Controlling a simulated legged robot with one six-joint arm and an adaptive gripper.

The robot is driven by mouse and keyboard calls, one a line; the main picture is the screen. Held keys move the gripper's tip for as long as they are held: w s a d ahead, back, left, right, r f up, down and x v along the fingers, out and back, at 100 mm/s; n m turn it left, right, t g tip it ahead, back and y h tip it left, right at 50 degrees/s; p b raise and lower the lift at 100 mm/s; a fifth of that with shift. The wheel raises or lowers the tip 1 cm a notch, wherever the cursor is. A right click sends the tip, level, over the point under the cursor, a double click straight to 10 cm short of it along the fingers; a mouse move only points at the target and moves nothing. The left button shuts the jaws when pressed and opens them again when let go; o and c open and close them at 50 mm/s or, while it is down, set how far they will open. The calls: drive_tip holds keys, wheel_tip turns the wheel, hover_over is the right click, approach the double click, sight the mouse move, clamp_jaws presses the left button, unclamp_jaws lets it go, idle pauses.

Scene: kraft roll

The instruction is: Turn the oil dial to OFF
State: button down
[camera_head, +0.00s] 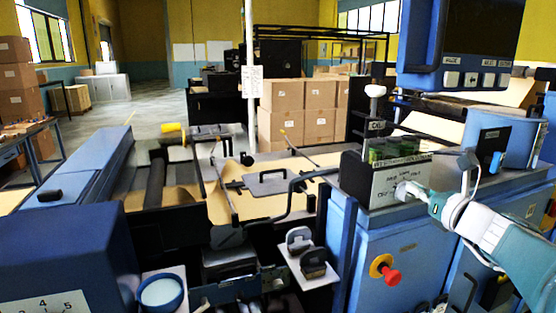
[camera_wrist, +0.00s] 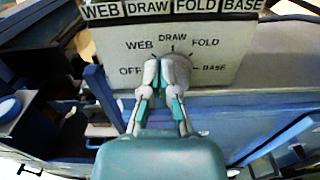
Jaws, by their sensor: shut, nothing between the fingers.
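The oil dial (camera_wrist: 186,60) is a small grey knob on a white panel (camera_wrist: 112,55), mostly hidden behind my fingers in the wrist view. The panel is printed OFF at lower left, WEB at upper left, DRAW at top, FOLD at upper right and BASE at lower right. Where the dial points cannot be told. My gripper (camera_wrist: 166,68) is shut, its pale fingertips together in front of the dial; whether they touch it is unclear. In the head view my gripper (camera_head: 405,191) reaches in from the right to the white panel (camera_head: 383,187).
Labelled tiles WEB, DRAW, FOLD and BASE (camera_wrist: 170,9) run above the panel, by green windows (camera_head: 390,150). A red knob on a yellow base (camera_head: 387,271) is on the blue cabinet below. A blue cylinder (camera_head: 495,140) stands at right. Brown web and rollers lie left.

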drive_tip(key=v, duration=0.4)
drive_tip(key=shift+s, duration=0.35)
drive_tip(key=shift+d, duration=0.1)
drive_tip(key=shift+w, duration=3.25)
